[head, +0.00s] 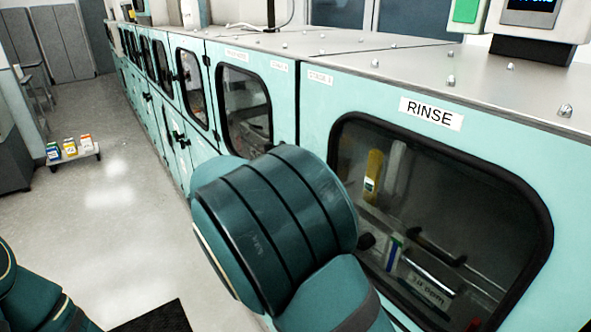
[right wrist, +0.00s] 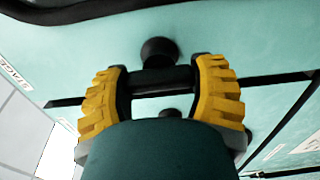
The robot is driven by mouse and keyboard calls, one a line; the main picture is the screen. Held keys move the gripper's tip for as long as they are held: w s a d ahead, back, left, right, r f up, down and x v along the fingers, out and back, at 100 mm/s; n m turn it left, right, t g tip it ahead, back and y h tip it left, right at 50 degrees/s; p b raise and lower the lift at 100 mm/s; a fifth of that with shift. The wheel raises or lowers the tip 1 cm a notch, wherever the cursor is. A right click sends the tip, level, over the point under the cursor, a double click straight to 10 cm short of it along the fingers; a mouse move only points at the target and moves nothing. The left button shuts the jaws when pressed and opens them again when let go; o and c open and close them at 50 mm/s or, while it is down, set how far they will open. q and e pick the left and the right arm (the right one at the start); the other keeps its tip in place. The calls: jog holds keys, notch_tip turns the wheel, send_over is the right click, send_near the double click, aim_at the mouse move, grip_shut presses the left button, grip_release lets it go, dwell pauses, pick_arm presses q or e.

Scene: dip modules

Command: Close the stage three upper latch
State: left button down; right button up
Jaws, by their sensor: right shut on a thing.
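In the right wrist view my right gripper (right wrist: 162,88) has yellow ridged pads on either side of a dark latch bar (right wrist: 162,78) and is shut on it. A round dark latch knob (right wrist: 158,50) sits just above the bar on the teal panel. A second dark knob (right wrist: 170,113) shows below, partly hidden by my gripper. I cannot tell whether the latch is open or closed. A label beginning "STAGE" (right wrist: 14,76) is at the left; its number is unreadable. In the head view my right arm hides the gripper and this latch. My left gripper is out of view.
A long row of teal cabinets (head: 313,115) with dark windows runs into the distance. The nearest, labelled RINSE (head: 431,113), is at the right. A low stand with coloured boxes (head: 70,148) is on the floor at the left.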

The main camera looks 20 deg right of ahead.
dwell(0.4)
jog(key=o, duration=1.2)
jog(key=v, duration=1.2)
